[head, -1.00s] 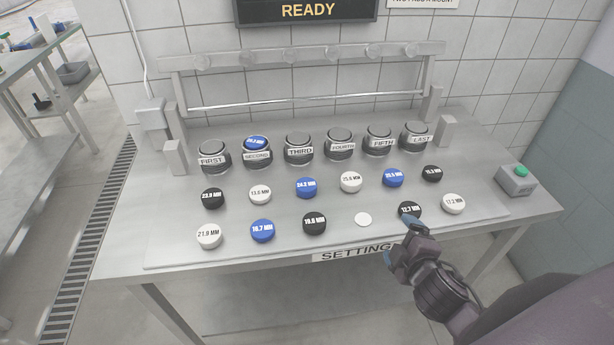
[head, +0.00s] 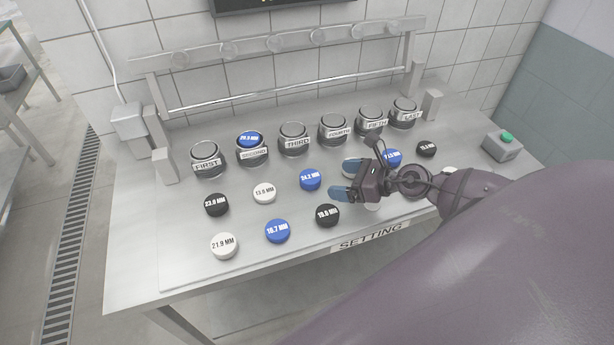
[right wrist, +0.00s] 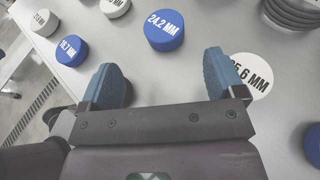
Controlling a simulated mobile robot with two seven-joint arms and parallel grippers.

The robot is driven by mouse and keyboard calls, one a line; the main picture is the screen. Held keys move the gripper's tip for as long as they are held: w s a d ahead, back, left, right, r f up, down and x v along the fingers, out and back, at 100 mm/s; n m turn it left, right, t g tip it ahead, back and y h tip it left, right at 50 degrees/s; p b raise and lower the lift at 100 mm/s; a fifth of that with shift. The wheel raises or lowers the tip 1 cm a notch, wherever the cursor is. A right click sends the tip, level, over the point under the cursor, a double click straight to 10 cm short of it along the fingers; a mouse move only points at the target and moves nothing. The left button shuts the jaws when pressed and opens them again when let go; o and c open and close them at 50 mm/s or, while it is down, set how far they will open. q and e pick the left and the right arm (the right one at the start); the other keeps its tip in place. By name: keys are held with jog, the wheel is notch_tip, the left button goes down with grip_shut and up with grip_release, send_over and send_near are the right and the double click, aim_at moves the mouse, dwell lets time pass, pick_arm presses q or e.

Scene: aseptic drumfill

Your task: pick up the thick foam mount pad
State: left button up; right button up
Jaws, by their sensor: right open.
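Round pads in black, white and blue with printed thicknesses lie in rows on the steel bench. None is labelled as foam, so I cannot tell which is the thick foam mount pad. The blue 24.2 MM pad (head: 311,180) lies left of my right gripper (head: 342,193); it also shows ahead of the fingers in the right wrist view (right wrist: 164,31). A white pad (right wrist: 249,74) ending in 5.6 MM is partly behind one finger. My right gripper is open and empty, its blue fingers (right wrist: 165,82) above the bench. My left gripper is out of view.
Several ringed holders stand behind the pads, labelled FIRST (head: 207,160) to LAST; SECOND holds a blue pad (head: 249,139). A metal rail (head: 290,85) stands behind them. A box with a green button (head: 503,146) is at right. My right arm hides the bench's front right.

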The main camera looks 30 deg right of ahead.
aim_at(311, 176)
jog(key=x, duration=0.3)
jog(key=shift+w+a+f, duration=0.1)
jog(key=shift+w+a, duration=0.1)
jog(key=shift+w, duration=0.15)
jog(key=shift+d+x, duration=0.2)
jog(key=shift+x, duration=2.45)
jog(key=shift+w, duration=0.15)
jog(key=shift+c, duration=0.4)
jog(key=c, duration=0.9)
jog(key=shift+p, duration=0.35)
